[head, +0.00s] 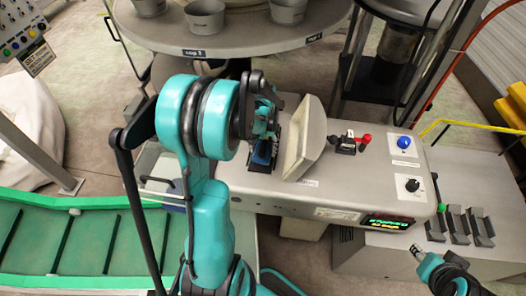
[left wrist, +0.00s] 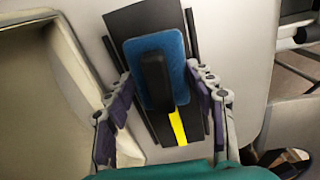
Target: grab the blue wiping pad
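The blue wiping pad (left wrist: 178,62) has a black handle (left wrist: 156,80) on top and lies on a dark plate with a yellow stripe in the left wrist view. A bit of its blue also shows in the head view (head: 262,152), mostly hidden by my left arm. My left gripper (left wrist: 163,103) is open, with one finger on each side of the pad and gaps between fingers and pad. My right gripper (head: 416,251) is partly in view at the lower right of the head view, away from the pad; its fingers are too small to judge.
The pad's plate is on a grey machine (head: 350,185) with a raised beige tray (head: 306,140) beside it. A red-handled lever (head: 365,139) and a blue button (head: 404,142) are farther right. A round table with cups (head: 240,42) stands behind, and a green conveyor (head: 85,240) at left.

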